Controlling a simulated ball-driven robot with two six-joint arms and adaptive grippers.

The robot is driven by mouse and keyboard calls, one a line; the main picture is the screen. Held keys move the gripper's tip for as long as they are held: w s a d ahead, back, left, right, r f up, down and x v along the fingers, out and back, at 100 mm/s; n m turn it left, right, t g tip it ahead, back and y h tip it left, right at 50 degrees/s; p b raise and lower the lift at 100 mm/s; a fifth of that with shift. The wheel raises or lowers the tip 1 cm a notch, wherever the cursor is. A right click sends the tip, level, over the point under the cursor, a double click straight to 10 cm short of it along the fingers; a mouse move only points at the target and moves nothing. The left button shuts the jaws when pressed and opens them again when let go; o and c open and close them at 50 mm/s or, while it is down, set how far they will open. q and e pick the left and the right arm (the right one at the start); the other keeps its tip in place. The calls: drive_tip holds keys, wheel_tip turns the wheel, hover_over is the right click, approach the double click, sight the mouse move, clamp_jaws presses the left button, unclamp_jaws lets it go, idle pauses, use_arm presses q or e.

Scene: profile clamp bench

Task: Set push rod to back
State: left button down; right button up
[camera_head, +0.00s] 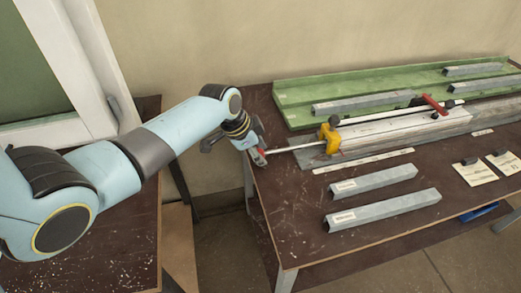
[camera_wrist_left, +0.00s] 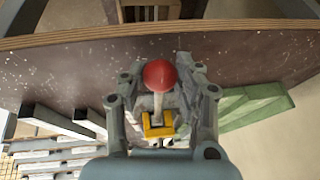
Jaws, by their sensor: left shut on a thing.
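The push rod (camera_head: 294,148) is a thin pale rod. It runs from a yellow block (camera_head: 331,139) at the left end of the profile clamp (camera_head: 402,129) out to a red ball knob. My left gripper (camera_head: 259,156) is shut on the push rod at its knob end, near the left edge of the bench. In the left wrist view the red knob (camera_wrist_left: 160,75) sits between the fingers, with the yellow block (camera_wrist_left: 158,126) beyond it. The fingers partly hide the knob in the head view. A red lever (camera_head: 435,104) stands on the clamp. My right gripper is not in view.
A green tray (camera_head: 290,87) with several grey profiles lies along the back. Two grey profiles (camera_head: 372,181) (camera_head: 383,208) lie in front of the clamp. Labelled cards (camera_head: 476,174) with small dark blocks lie at the right. The bench top (camera_head: 290,210) is clear at front left.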

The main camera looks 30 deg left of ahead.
use_arm(q)
drive_tip(key=c, duration=1.2)
unclamp_jaws()
drive_tip(key=shift+s+a, duration=0.1)
drive_tip(key=shift+c, duration=0.2)
drive_tip(key=shift+o, duration=1.7)
drive_tip(key=shift+s+r, duration=0.1)
drive_tip(key=shift+r, duration=0.15)
drive_tip(key=v, duration=1.1)
drive_tip(key=shift+r, duration=0.2)
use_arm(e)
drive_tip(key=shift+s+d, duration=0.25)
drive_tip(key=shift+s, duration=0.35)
use_arm(q)
drive_tip(key=shift+s, duration=0.15)
